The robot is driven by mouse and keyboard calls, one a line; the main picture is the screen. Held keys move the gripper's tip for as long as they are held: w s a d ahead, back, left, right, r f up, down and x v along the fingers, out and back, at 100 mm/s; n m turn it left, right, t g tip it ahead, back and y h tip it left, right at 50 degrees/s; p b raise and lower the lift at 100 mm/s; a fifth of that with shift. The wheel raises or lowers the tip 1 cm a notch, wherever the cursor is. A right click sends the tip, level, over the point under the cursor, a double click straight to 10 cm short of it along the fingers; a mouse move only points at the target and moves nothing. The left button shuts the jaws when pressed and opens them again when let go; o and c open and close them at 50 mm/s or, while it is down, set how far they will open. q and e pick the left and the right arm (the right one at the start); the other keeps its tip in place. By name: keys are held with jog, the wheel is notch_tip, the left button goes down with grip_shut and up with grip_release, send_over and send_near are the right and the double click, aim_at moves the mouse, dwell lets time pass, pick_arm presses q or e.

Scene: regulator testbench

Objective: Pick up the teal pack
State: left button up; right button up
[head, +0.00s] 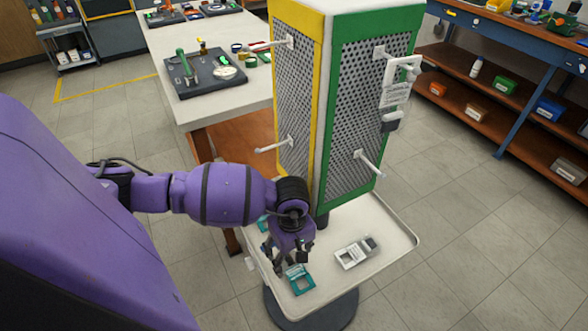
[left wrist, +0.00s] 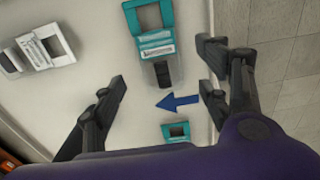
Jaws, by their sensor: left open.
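The teal pack (head: 300,284) lies flat on the pale tray (head: 400,243) at the foot of the pegboard stand. It has a teal frame with a square opening, a pale label band and a dark end. It also shows at the top of the left wrist view (left wrist: 155,37). My left gripper (head: 291,257) points down over the tray, just behind the pack in the head view, and hides part of it. In the left wrist view its open, empty fingers (left wrist: 163,87) are spread either side of the pack's dark end. My right gripper is not in view.
A white-grey pack (head: 355,252) lies to the right on the tray. A smaller teal piece (left wrist: 176,131) and a blue arrow (left wrist: 178,102) show in the left wrist view. The pegboard stand (head: 365,110) rises behind, with pegs and a hanging white pack (head: 398,80). A workbench (head: 185,115) stands behind left.

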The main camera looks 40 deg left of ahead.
aim_at(292, 263)
pick_arm(q)
notch_tip(292, 263, down, 5)
jog(key=shift+r, duration=0.1)
jog(key=shift+d, duration=0.1)
jog(key=c, duration=1.2)
jog(key=shift+c, duration=0.2)
jog(key=shift+r, duration=0.1)
jog(key=shift+r, duration=0.6)
jog(key=s+r, duration=1.1)
jog(key=s, duration=0.3)
jog(key=shift+r, duration=0.35)
